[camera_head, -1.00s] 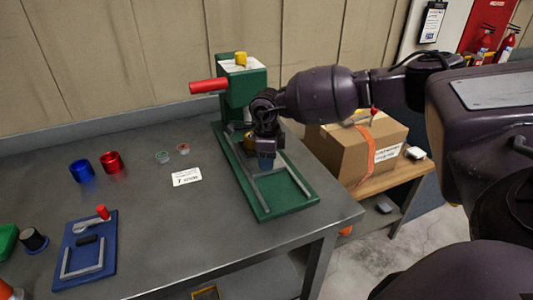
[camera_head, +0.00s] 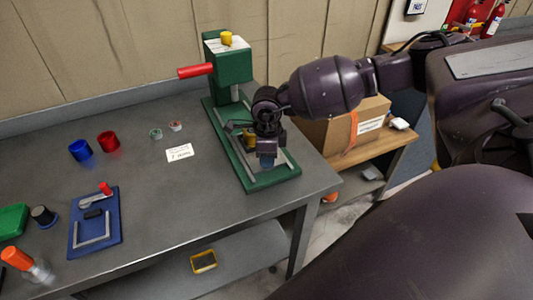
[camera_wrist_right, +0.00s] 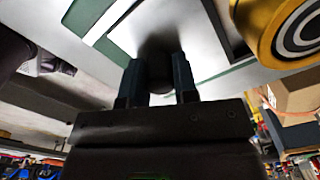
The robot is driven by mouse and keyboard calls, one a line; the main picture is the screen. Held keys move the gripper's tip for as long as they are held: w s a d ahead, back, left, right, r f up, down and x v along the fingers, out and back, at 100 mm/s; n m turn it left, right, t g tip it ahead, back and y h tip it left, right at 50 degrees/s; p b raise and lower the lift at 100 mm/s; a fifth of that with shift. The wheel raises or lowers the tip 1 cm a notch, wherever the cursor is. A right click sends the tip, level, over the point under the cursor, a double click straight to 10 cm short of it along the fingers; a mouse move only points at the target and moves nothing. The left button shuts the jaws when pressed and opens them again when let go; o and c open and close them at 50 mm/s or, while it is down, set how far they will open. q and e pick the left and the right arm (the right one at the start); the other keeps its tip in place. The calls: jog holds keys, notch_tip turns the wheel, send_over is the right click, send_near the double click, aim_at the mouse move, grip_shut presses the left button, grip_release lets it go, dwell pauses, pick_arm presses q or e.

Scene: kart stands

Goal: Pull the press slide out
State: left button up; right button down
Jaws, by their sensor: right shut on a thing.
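The green press (camera_head: 233,65) stands at the back of the table, with a red lever to the left and a yellow knob on top. Its flat green base (camera_head: 264,183) with grey rails extends toward the front. My right gripper (camera_head: 266,160) is over the front part of the base. In the wrist view, its two fingers (camera_wrist_right: 158,82) are shut on a dark round knob (camera_wrist_right: 159,68) on the grey slide (camera_wrist_right: 205,38). A yellow ringed part (camera_wrist_right: 298,28) is close by on the right. My arm hides much of the slide in the head view. My left gripper is not in view.
On the left are a blue cup (camera_head: 80,150), a red cup (camera_head: 108,141), a blue fixture (camera_head: 96,240) and a white card (camera_head: 179,152). A cardboard box (camera_head: 345,130) stands on a shelf at the right. The table's middle is clear.

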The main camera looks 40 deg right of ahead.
jog(key=shift+s+a, duration=0.1)
jog(key=shift+s, duration=0.05)
jog(key=c, duration=0.9)
grip_release()
jog(key=shift+s, duration=0.15)
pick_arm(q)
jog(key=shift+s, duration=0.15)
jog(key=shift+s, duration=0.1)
pick_arm(e)
jog(key=shift+r, duration=0.15)
jog(key=shift+r, duration=0.3)
notch_tip(320, 180, up, 10)
jog(key=shift+f, duration=0.1)
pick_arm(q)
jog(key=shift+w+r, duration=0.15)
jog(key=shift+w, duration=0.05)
